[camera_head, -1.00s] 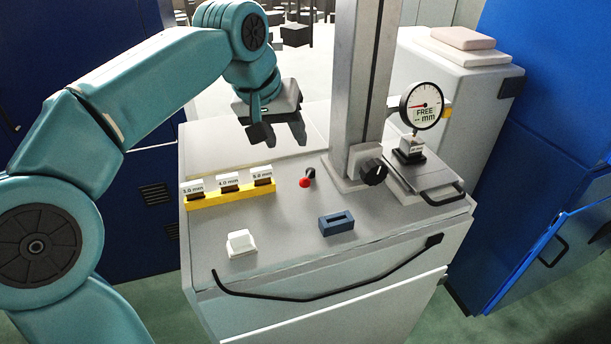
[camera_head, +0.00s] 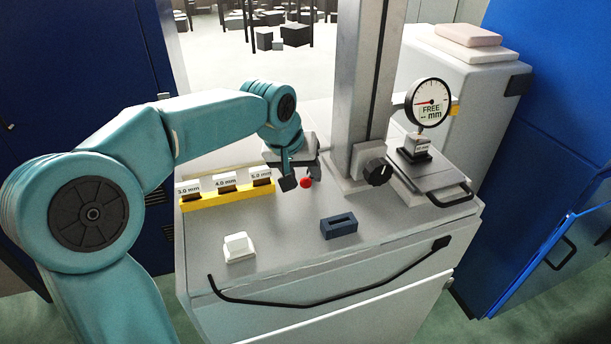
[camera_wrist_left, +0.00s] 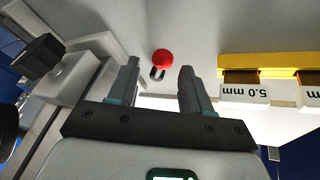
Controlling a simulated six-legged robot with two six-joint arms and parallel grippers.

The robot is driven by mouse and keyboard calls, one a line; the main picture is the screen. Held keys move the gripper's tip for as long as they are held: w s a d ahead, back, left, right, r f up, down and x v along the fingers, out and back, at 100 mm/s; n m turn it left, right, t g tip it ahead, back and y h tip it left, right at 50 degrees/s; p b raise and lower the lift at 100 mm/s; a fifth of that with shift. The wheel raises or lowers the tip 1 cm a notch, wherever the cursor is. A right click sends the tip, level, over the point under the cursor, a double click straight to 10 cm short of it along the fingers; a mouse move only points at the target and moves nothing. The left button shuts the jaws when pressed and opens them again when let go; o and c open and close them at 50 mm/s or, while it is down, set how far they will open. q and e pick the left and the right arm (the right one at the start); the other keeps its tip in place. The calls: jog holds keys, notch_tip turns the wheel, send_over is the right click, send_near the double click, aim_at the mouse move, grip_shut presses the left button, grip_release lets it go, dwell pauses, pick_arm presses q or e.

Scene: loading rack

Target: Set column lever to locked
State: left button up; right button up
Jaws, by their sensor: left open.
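The column lever is a short lever with a red ball knob (camera_head: 306,182) on the bench top at the column's foot. In the left wrist view the red knob (camera_wrist_left: 162,56) lies just beyond the gap between the fingertips, with its dark slot below it. My left gripper (camera_head: 298,183) is open, its fingers on either side of the knob's line and not closed on it. It also shows in the left wrist view (camera_wrist_left: 158,70). The grey column (camera_head: 361,90) stands behind the lever, with a black knob (camera_head: 377,172) at its base. My right gripper is not seen.
A yellow rack (camera_head: 227,198) with blocks marked 3.0, 4.0 and 5.0 mm stands left of the lever. A blue slotted block (camera_head: 338,227) and a white block (camera_head: 238,247) sit in front. A handled plate (camera_head: 434,178) lies at right.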

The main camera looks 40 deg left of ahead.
aim_at(308, 178)
pick_arm(q)
jog(key=shift+w+f, duration=0.2)
jog(key=shift+f, duration=0.4)
jog(key=shift+w+a+f, duration=0.3)
jog(key=shift+f, duration=0.35)
jog(key=shift+d, duration=0.2)
jog(key=shift+a, duration=0.1)
grip_shut()
jog(key=shift+r, duration=0.1)
